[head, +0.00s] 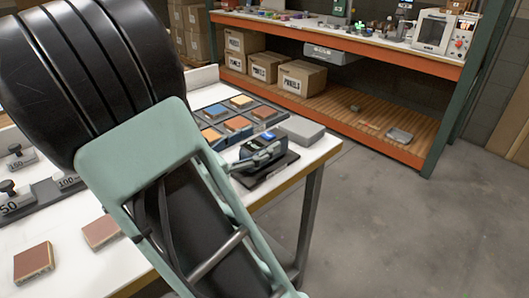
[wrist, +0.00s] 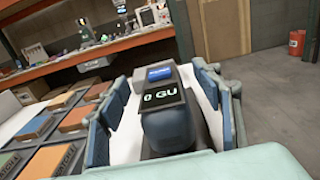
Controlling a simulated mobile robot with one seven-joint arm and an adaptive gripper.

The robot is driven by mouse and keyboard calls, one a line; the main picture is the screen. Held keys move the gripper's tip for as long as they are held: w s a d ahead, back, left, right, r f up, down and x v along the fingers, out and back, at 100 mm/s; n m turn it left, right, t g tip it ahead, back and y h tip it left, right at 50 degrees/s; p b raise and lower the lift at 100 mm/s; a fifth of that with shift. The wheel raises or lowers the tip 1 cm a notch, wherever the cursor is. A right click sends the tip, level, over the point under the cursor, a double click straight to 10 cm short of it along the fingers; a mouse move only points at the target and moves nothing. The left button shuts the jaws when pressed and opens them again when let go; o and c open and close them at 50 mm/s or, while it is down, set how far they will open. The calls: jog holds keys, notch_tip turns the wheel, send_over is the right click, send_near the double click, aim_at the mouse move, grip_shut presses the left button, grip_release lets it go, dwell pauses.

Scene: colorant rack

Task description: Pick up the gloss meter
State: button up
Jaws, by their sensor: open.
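The gloss meter (wrist: 165,118) is a dark blue-grey device with a blue top screen and a display reading "0 GU". In the wrist view it stands upright between the two fingers of my gripper (wrist: 163,112), which is open. A finger is on each side of it, and I cannot tell whether either touches it. In the head view the gloss meter (head: 262,150) is near the table's right edge, on a dark flat base (head: 275,168). My pale green gripper body and arm hide part of the table left of it.
A rack of coloured tiles (head: 210,113) lies behind and left of the meter, and a grey box (head: 301,130) sits just behind it. Loose reddish tiles (head: 33,261) and weights (head: 20,156) are at left. A shelf (head: 340,50) with boxes stands beyond open floor.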

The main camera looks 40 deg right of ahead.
jog(key=shift+w+d, duration=0.15)
jog(key=shift+d, duration=1.1)
jog(key=shift+r, duration=0.1)
grip_shut()
jog(key=shift+r, duration=0.1)
